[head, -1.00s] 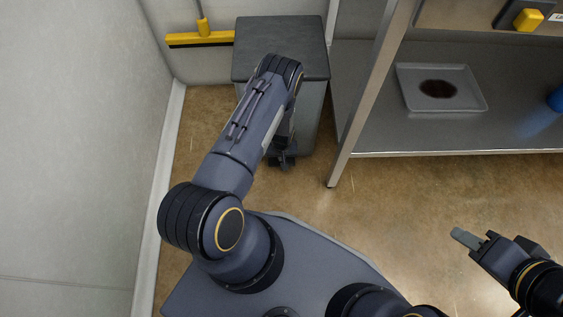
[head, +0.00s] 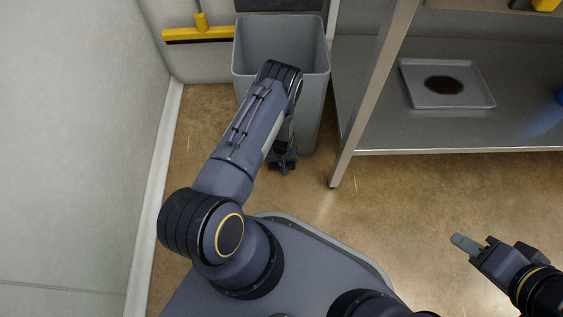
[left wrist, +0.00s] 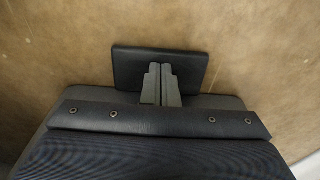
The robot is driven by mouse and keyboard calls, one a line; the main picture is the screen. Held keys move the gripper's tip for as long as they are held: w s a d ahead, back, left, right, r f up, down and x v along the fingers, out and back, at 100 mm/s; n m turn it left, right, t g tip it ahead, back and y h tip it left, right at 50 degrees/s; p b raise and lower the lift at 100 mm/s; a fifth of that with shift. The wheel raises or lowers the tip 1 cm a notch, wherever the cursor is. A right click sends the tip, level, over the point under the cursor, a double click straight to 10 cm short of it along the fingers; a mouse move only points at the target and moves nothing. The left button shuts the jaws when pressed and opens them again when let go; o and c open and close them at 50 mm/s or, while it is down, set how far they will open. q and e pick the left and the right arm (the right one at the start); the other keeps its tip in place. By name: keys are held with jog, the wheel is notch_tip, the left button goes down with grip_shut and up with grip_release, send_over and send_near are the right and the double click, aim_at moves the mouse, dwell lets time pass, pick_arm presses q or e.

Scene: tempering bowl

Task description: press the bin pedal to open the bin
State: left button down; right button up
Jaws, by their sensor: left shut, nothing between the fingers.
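The grey bin (head: 308,118) stands at the back, beside the wall. Its dark lid (head: 278,5) is tilted up at the top edge of the head view, and the bin's mouth is open. My left gripper (head: 285,165) is low in front of the bin, pointing down. In the left wrist view its two grey fingers (left wrist: 160,84) are together and empty. They lie over the dark, flat pedal (left wrist: 127,66) and appear to press on it; the exact contact is hidden. My right gripper (head: 474,244) is over the floor at lower right, away from the bin; its jaw gap is unclear.
A steel shelf (head: 400,130) stands right of the bin, its leg (head: 345,160) close by. A grey tray (head: 472,99) with a dark patch lies on it. A yellow-headed tool (head: 195,36) is at the back wall. Brown floor (head: 390,215) is clear between the arms.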

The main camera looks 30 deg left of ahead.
pick_arm(q)
jog(key=shift+s+d+r+p, duration=0.3)
jog(key=shift+s+d+p, duration=0.15)
jog(key=shift+s, duration=0.2)
jog(key=shift+s+d+r+p, duration=0.25)
jog(key=shift+s+d+p, duration=0.15)
jog(key=shift+s, duration=0.25)
notch_tip(320, 180, up, 8)
jog(key=p, duration=0.3)
jog(key=shift+s+d+f+p, duration=0.2)
jog(key=shift+s+p, duration=0.1)
jog(key=shift+s, duration=0.1)
